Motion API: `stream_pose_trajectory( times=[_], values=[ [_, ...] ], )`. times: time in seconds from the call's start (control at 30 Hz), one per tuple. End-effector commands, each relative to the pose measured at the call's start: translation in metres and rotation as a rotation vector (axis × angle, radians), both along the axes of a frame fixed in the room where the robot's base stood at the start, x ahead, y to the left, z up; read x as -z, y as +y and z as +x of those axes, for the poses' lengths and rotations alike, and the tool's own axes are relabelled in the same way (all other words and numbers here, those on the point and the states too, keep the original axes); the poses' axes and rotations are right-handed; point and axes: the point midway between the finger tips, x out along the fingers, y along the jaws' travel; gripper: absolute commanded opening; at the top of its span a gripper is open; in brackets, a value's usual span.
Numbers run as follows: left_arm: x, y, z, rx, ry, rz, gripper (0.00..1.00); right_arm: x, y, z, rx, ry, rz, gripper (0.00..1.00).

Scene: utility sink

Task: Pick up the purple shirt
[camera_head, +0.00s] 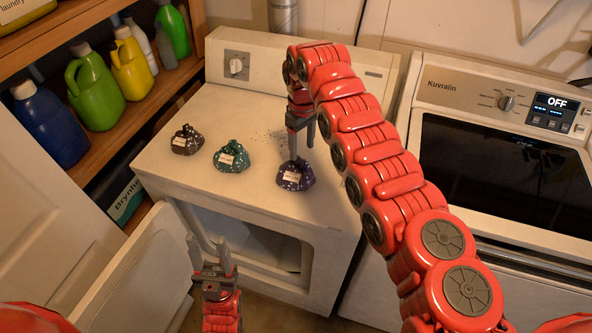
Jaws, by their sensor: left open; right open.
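The purple shirt (296,176) is a small dark purple bundle with pale spots and a white tag. It lies on the white top of the front machine (262,215), near its front right part. My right gripper (298,150) points down directly over the purple shirt, its fingertips at or just above the cloth. I cannot tell whether they touch it. It is open. My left gripper (212,250) is low in front of the machine's opening, pointing up, open and empty.
A teal bundle (231,157) and a dark brown bundle (187,140) lie to the left on the same top. The machine's door (140,270) hangs open. A second machine (505,150) stands at right. Bottles fill the shelf at left.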

Motion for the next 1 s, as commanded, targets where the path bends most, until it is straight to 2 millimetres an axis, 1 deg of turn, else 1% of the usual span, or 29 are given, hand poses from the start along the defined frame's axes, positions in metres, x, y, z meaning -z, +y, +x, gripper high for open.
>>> stream_pose_trajectory(
  times=[0.13, 0.27, 0.3, 0.4, 0.6, 0.67, 0.7, 0.77, 0.9, 0.97, 1.0],
  values=[
    [-0.014, 0.0, 0.0, 0.0, 0.0, 0.0, 0.5, 0.008, 0.001, 0.001, -0.001, 0.0, 0.0, 0.65],
    [-0.028, 0.0, 0.0, 0.0, 0.0, 0.0, 0.5, 0.027, 0.002, 0.002, 0.0, 0.004, -0.002, 0.65],
    [-0.028, 0.0, 0.0, 0.0, 0.0, 0.0, 0.5, 0.036, 0.002, 0.002, -0.001, 0.005, -0.002, 0.65],
    [-0.029, 0.0, 0.0, 0.0, 0.0, 0.0, 0.5, 0.049, 0.001, 0.003, 0.001, -0.001, -0.001, 0.65],
    [-0.028, 0.0, 0.0, 0.0, 0.0, 0.0, 0.5, 0.051, 0.001, 0.004, 0.0, -0.003, 0.0, 0.65],
    [-0.028, 0.0, 0.0, 0.0, 0.0, 0.0, 0.5, 0.051, 0.001, 0.004, 0.0, -0.003, 0.0, 0.56],
    [-0.028, 0.0, 0.0, 0.0, 0.0, 0.0, 0.5, 0.051, 0.001, 0.004, 0.0, -0.003, 0.0, 0.49],
    [-0.028, 0.0, 0.0, 0.0, 0.0, 0.0, 0.5, 0.051, 0.001, 0.004, 0.0, -0.003, 0.0, 0.38],
    [-0.028, 0.0, 0.0, 0.0, 0.0, 0.0, 0.5, 0.051, 0.001, 0.004, 0.0, -0.003, 0.0, 0.13],
    [-0.028, 0.0, 0.0, 0.0, 0.0, 0.0, 0.5, 0.051, 0.001, 0.004, 0.0, -0.003, 0.0, 0.02],
    [-0.028, 0.0, 0.0, 0.0, 0.0, 0.0, 0.5, 0.051, 0.001, 0.004, 0.0, -0.003, 0.0, 0.0]
  ],
)
